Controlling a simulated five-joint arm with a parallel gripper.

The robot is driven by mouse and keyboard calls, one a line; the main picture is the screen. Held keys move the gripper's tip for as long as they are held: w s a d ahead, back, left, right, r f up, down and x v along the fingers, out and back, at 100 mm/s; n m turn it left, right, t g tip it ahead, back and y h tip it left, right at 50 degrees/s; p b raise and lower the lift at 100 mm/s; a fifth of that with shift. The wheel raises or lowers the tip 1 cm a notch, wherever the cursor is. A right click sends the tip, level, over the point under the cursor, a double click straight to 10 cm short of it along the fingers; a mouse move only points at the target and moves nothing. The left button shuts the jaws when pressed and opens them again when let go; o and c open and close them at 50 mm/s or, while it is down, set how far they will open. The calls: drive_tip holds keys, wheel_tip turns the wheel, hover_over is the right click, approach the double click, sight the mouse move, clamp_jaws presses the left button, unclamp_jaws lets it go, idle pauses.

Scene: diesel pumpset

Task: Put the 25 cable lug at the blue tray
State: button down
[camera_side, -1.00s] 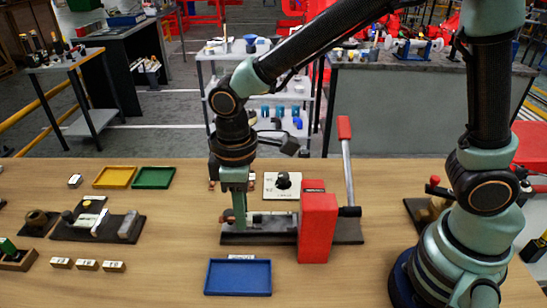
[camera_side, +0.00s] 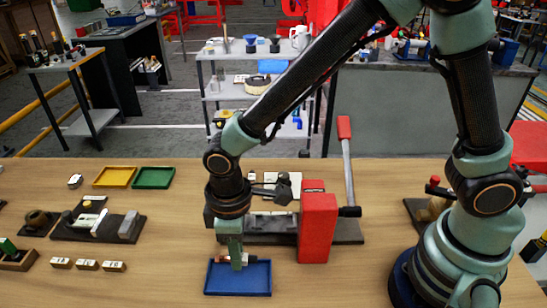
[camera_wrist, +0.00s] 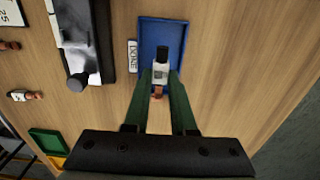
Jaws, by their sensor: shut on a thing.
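The blue tray (camera_side: 238,278) lies on the table in front of the red press. It also shows in the wrist view (camera_wrist: 149,35), with a small "DONE" label (camera_wrist: 132,56) beside it. My gripper (camera_side: 237,262) is low over the tray's back part, pointing down. In the wrist view its green fingers (camera_wrist: 160,82) are shut on a cable lug (camera_wrist: 161,72), which has a black end, a pale marked middle and a copper end. The lug is over the tray; I cannot tell whether it touches the tray floor. The marking is too small to read.
The red press (camera_side: 318,228) with its upright lever (camera_side: 346,165) stands just behind and right of the tray. Yellow (camera_side: 114,177) and green (camera_side: 154,177) trays lie at the back left. Small labelled blocks (camera_side: 87,265) sit left. The table between them and the blue tray is clear.

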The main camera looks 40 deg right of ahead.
sight(241, 278)
drive_tip(key=shift+f, duration=2.55)
drive_tip(key=shift+f, duration=0.3)
drive_tip(key=c, duration=0.7)
unclamp_jaws()
drive_tip(key=shift+o, duration=0.2)
drive_tip(key=shift+r, duration=3.5)
